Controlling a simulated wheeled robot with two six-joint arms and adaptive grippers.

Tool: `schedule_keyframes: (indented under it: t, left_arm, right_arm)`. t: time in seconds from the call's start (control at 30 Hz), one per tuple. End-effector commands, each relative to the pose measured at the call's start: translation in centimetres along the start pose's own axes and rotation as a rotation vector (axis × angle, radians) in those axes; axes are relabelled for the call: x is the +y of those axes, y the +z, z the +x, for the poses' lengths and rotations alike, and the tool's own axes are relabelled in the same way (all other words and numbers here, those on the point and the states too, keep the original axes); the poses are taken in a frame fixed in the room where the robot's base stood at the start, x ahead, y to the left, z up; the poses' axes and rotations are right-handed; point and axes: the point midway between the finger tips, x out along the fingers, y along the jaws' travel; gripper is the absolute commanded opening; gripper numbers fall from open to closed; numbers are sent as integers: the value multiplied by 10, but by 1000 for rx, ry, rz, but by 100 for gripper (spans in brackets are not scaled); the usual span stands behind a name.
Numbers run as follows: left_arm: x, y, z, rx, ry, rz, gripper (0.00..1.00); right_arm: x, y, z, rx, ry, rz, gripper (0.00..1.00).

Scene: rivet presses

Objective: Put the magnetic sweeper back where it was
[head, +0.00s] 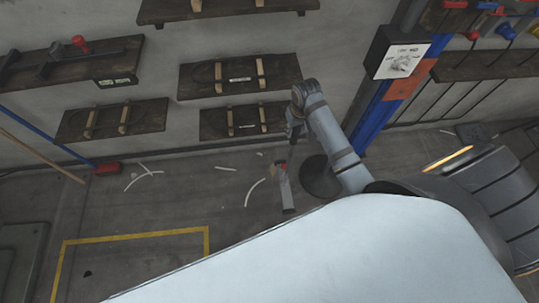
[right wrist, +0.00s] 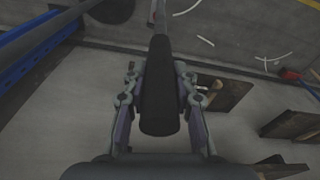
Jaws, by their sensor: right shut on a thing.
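The shaft runs away toward the top edge of that view. My left gripper is not in view.
Dark wall boards with paired wooden pegs (head: 240,79) are behind the gripper. A dark round disc (head: 320,178) lies on the floor beside the sweeper. A blue post (head: 375,115) with a white-faced box (head: 401,60) stands right. Pale curved strips (head: 254,191) and yellow floor lines (head: 135,236) are left.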

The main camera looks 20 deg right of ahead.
Motion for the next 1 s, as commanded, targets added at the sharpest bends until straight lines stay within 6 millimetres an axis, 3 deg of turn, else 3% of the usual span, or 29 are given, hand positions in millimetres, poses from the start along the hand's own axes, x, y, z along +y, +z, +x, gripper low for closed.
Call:
schedule_keyframes:
  t: [0.17,0.47,0.6,0.8,1.0]
  left_arm:
    - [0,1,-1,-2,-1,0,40]
    - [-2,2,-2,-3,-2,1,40]
    - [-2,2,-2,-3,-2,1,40]
    - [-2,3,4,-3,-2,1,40]
    - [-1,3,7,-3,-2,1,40]
  right_arm:
    - [-15,-5,4,5,-5,0,0]
    - [-65,-16,28,4,-6,0,0]
    - [-92,-22,42,3,-6,-2,0]
    - [-115,-25,77,2,-2,-2,0]
    - [-128,-27,94,4,0,-1,0]
